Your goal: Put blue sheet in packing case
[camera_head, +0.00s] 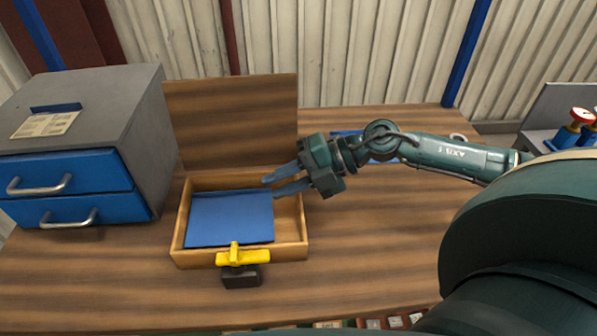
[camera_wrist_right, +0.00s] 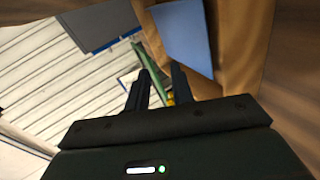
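The packing case (camera_head: 292,240) is an open wooden box with its lid (camera_head: 235,122) standing up at the back. The blue sheet (camera_head: 228,218) lies inside it, filling the left and middle of the case. It also shows in the right wrist view (camera_wrist_right: 185,32), beside the wooden wall. My right gripper (camera_head: 276,184) is over the back right part of the case, close to the sheet's right edge. Its two fingers are apart with nothing between them, also in the right wrist view (camera_wrist_right: 158,88). My left gripper is not in view.
A grey cabinet with blue drawers (camera_head: 75,160) stands left of the case. A yellow latch (camera_head: 240,256) is on the case's front. A blue item (camera_head: 347,133) lies partly hidden behind my right wrist. The table (camera_head: 370,240) is clear to the right.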

